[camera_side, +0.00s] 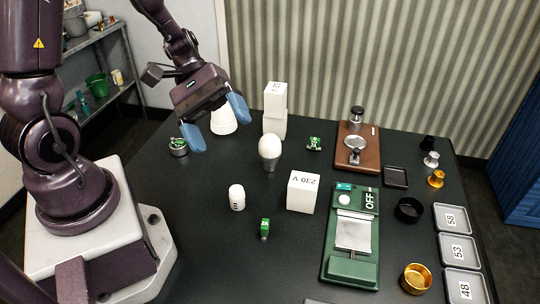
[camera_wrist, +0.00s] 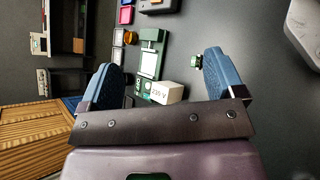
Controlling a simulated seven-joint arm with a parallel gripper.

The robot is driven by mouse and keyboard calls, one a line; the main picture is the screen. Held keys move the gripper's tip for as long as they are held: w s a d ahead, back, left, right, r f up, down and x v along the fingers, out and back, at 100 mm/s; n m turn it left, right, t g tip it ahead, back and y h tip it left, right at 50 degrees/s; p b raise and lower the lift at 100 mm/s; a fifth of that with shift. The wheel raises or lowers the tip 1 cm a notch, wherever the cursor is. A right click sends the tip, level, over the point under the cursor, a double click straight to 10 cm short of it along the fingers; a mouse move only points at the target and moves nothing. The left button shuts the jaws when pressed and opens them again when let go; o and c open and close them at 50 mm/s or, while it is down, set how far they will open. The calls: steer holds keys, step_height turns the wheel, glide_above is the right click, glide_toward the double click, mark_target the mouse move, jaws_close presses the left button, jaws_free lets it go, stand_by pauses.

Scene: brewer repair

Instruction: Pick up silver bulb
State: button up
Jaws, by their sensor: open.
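The silver bulb (camera_side: 269,153), with a white globe and a silver base, stands upright near the middle of the black table in the side view. My gripper (camera_side: 219,137) is open and empty, up and to the left of the bulb in the picture, with its blue fingers spread apart. In the wrist view the two blue fingers of my gripper (camera_wrist: 160,62) are wide apart. I cannot make out the bulb there.
White blocks (camera_side: 275,110) stand behind the bulb; a 230 V box (camera_side: 303,192) is in front-right. A white rounded object (camera_side: 224,121) is beside my fingers. A small white bulb (camera_side: 237,197) and green part (camera_side: 265,229) lie nearer. A green OFF device (camera_side: 349,264) stands right.

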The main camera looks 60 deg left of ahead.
steer(key=w+a+f+n+t+y, duration=0.1)
steer(key=w+a+f+n+t, duration=0.2)
steer(key=a+f+n+t, duration=0.4)
steer(key=w+a+f+n+t, duration=0.25)
steer(key=f+n+t, duration=0.35)
steer(key=n+t, duration=0.3)
steer(key=n+t+y, duration=0.2)
steer(key=n+y, duration=0.5)
steer(key=n, duration=0.1)
glide_toward(270, 149)
steer(key=a, duration=0.1)
steer(key=s+a+f, duration=0.1)
steer(key=a, duration=0.1)
steer(key=shift+s+f, duration=0.2)
steer(key=shift+w+f, duration=0.1)
steer(key=shift+w, duration=0.2)
steer(key=w, duration=0.3)
steer(key=w+d, duration=0.1)
steer(key=w, duration=0.2)
steer(key=shift+w+d, duration=0.2)
steer(key=shift+w, duration=0.2)
steer(key=w, duration=0.2)
steer(key=w+d, duration=0.1)
steer(key=w, duration=0.2)
steer(key=shift+d+f, duration=0.1)
steer(key=shift+d, duration=0.1)
steer(key=c, duration=1)
